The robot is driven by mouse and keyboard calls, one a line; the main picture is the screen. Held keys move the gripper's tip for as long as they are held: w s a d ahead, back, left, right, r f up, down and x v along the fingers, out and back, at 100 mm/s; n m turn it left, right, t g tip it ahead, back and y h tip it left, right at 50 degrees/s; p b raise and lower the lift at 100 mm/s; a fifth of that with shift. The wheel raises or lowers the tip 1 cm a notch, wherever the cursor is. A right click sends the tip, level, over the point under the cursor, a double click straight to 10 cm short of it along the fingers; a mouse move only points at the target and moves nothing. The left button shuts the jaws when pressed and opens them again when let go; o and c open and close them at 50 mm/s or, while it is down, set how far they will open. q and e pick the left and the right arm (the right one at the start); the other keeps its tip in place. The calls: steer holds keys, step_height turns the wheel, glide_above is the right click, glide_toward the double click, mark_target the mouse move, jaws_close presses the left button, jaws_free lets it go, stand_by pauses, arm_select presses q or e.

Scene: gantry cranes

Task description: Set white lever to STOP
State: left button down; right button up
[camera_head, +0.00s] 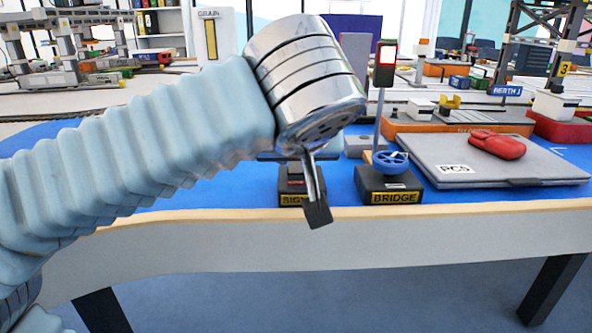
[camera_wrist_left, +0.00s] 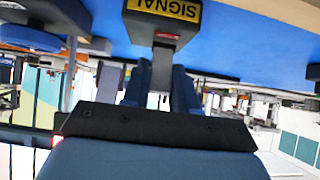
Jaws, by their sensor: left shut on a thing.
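The black signal box (camera_head: 293,199) with a yellow label sits near the table's front edge. In the left wrist view the signal box (camera_wrist_left: 165,18) is upside down, its yellow SIGNAL label readable. A pale lever (camera_wrist_left: 158,76) with a small red patch near its base runs from the box between the two blue fingers. The wrist hides most of the lever in the head view. No STOP mark is readable.
The bridge box (camera_head: 395,197) with a blue handwheel (camera_head: 390,161) stands close right, near a signal post with a red lamp (camera_head: 386,62). Farther right, a red object (camera_head: 497,145) lies on a grey case (camera_head: 455,171). Model cranes and tracks fill the back.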

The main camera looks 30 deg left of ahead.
arm_select(q)
steer(key=shift+s+f+t+b, duration=0.1)
steer(key=shift+s+t+b, duration=0.05)
steer(key=shift+t+b, duration=0.4)
steer(key=shift+d, duration=0.1)
steer(key=c, duration=1)
jaws_free()
steer(key=shift+o, duration=0.2)
steer(key=p+v, duration=0.3)
steer(key=v, duration=1)
steer(key=shift+s+d+r, duration=0.2)
steer(key=shift+d+r, duration=0.05)
steer(key=shift+d, duration=0.05)
